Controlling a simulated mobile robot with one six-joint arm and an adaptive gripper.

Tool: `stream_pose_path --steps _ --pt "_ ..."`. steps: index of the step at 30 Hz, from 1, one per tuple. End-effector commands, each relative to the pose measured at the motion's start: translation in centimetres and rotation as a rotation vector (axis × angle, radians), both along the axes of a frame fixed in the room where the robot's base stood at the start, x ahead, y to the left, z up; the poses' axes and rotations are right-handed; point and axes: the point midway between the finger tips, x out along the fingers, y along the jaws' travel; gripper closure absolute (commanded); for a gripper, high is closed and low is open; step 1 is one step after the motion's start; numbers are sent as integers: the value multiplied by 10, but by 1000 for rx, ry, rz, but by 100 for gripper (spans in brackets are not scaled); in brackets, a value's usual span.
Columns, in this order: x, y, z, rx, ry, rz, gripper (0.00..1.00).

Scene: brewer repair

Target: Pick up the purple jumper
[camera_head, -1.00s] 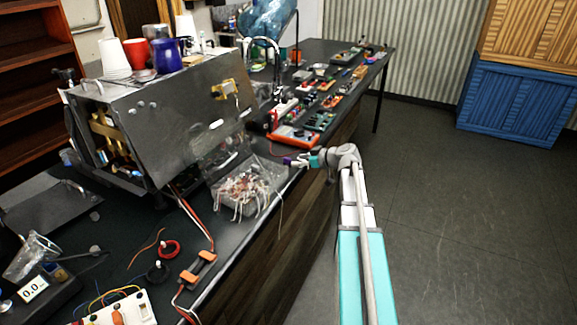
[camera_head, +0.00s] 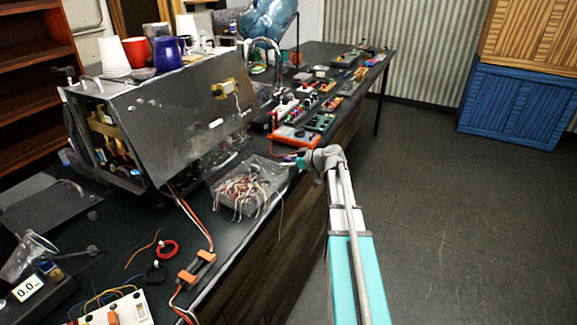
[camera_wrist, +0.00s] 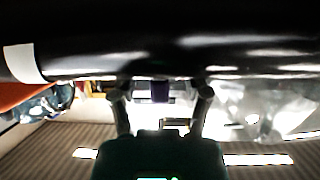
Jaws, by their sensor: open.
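The purple jumper (camera_wrist: 160,92) is a small dark purple block in the wrist view, in the gap between my fingers. My gripper (camera_wrist: 162,88) is open, with one grey finger on each side of it. I cannot tell whether either finger touches it. In the head view, my gripper (camera_head: 298,163) is at the bench edge, just right of the clear bag of wires. The jumper is too small or hidden to make out clearly there.
The clear bag of wires (camera_head: 240,190) lies close left of my gripper. An orange-red board (camera_head: 294,135) is just behind it. The open metal brewer (camera_head: 180,115) stands to the left on the dark bench. Open floor (camera_head: 460,220) lies to the right.

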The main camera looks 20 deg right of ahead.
Motion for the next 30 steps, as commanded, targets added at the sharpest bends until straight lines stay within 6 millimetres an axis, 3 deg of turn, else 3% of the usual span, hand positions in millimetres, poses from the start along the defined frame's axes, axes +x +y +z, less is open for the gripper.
stream_pose_path --steps 14,24,30 --pt "-1 -1 0 0 0 -1 39" --pt "-1 -2 0 0 0 -2 98" --pt "-1 -2 0 0 0 -2 100"
